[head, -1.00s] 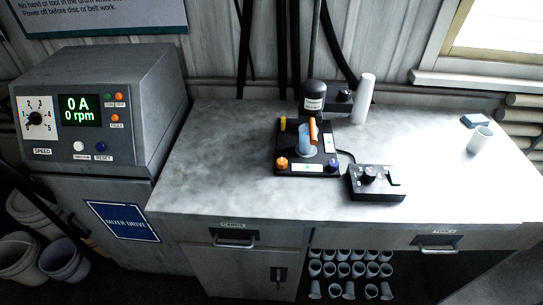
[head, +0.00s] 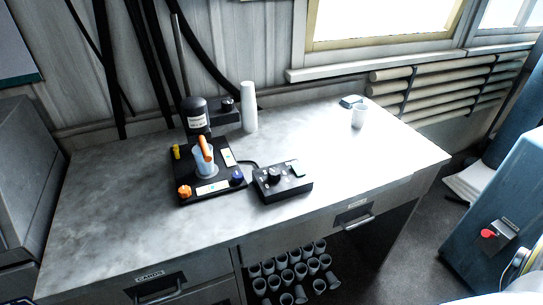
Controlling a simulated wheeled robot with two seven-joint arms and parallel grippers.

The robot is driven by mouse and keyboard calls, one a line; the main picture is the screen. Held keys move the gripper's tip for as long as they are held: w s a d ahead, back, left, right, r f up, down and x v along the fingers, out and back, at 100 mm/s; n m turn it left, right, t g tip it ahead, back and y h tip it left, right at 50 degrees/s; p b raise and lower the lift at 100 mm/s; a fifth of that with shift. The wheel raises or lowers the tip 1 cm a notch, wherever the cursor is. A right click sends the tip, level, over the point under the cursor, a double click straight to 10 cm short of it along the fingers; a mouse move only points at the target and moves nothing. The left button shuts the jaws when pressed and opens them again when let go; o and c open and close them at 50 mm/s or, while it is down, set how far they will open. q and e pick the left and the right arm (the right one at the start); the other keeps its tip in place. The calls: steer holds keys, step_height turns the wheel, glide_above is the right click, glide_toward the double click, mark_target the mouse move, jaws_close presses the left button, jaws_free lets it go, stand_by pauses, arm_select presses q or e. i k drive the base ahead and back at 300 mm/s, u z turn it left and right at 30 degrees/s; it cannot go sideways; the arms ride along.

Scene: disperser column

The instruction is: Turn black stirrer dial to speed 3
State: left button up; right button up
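The black stirrer dial (head: 274,174) is a round knob on top of a small black control box (head: 284,187) on the bench. The box has a pale switch or display (head: 296,168) at its right end, and a cable runs from its back toward the stirrer. The dial's markings are too small to read. Neither of my grippers is in view.
Orange (head: 184,192) and blue (head: 237,177) knobs sit on the base plate beside the box. A white cup stack (head: 248,107) stands behind, and a single white cup (head: 359,116) stands to the right. The bench top (head: 110,210) is clear at left and front right.

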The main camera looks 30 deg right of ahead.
mark_target(274, 174)
steer(key=u, duration=0.5)
steer(key=k, duration=0.65)
steer(key=z, duration=0.3)
